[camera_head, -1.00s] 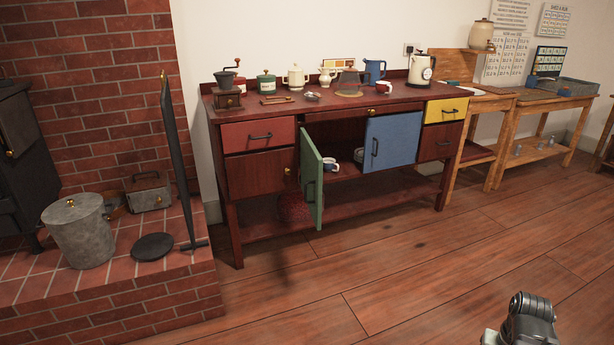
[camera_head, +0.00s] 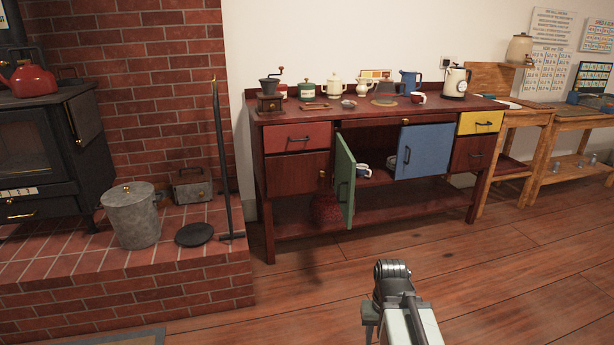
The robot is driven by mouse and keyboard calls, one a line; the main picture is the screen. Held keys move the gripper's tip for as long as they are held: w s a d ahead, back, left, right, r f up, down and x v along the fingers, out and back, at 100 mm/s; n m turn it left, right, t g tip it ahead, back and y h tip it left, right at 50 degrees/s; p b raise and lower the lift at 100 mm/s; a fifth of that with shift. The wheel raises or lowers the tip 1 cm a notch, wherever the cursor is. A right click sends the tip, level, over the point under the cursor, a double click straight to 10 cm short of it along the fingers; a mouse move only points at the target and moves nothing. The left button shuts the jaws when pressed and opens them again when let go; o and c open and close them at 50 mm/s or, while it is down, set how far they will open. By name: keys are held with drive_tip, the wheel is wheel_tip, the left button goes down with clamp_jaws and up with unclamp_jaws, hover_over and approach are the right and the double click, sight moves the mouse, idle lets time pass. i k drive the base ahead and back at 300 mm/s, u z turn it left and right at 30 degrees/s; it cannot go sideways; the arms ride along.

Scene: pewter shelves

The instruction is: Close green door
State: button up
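The green door (camera_head: 345,180) is on the dark red sideboard (camera_head: 291,208), left of the blue door (camera_head: 425,151). My arm (camera_head: 400,305) shows at the bottom right of centre, over the floor and well apart from the door. I cannot make out the gripper's fingers, so whether it is open or shut does not show.
A raised brick hearth (camera_head: 150,275) with a metal bucket (camera_head: 132,215), a black stove (camera_head: 45,150) and a leaning poker stand lies at the left. The wooden floor (camera_head: 310,290) before the sideboard is clear. Wooden tables (camera_head: 530,165) stand at the right.

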sight(344, 180)
drive_tip(key=u, duration=0.15)
drive_tip(key=i, duration=1)
drive_tip(key=z, duration=0.05)
